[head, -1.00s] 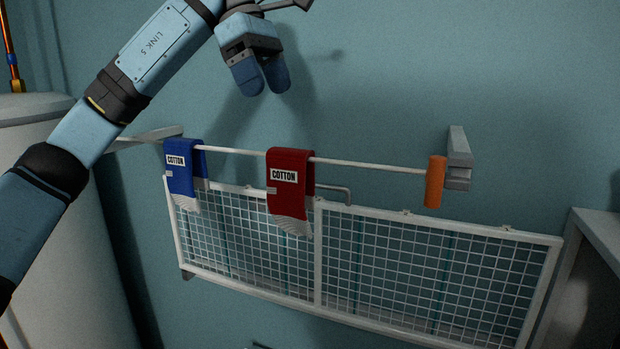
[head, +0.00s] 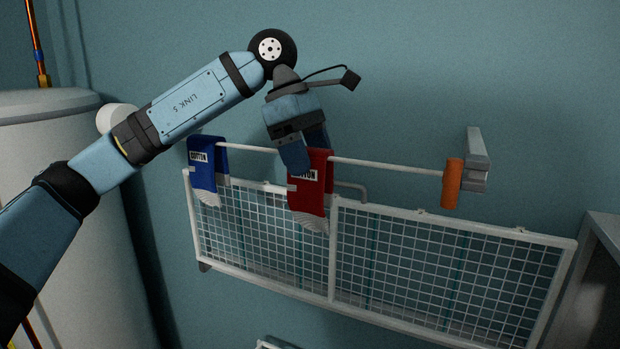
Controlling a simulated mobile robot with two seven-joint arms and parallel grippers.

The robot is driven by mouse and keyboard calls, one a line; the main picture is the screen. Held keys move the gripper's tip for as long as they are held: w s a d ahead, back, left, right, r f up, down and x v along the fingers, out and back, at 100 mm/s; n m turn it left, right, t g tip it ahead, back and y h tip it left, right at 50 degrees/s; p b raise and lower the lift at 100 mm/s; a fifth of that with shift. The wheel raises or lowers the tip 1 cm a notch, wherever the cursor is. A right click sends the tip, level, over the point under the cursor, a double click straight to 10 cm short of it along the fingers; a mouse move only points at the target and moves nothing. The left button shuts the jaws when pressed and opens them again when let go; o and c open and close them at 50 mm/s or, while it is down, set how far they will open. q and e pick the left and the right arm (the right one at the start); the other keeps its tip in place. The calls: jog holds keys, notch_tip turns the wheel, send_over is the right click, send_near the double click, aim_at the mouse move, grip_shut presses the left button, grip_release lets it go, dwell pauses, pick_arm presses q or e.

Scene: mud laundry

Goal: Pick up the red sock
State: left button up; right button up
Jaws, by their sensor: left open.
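The red sock (head: 310,200) with a white toe and a white "COTTON" label hangs folded over the white rod (head: 385,166) in the middle of the head view. My left gripper (head: 308,160) points down at the top of the red sock. Its fingers are open, one in front of the label's upper part and one by the sock's top edge, partly hiding both. I cannot tell whether they touch the cloth. My right gripper is not in view.
A blue sock (head: 203,165) hangs on the same rod to the left. A white wire mesh rack (head: 400,260) sits below. A pale tank (head: 70,200) stands at left.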

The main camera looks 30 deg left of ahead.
pick_arm(q)
jog(key=shift+d+f, duration=0.15)
jog(key=shift+f, duration=0.2)
jog(key=c, duration=1)
jog(key=shift+r, duration=0.1)
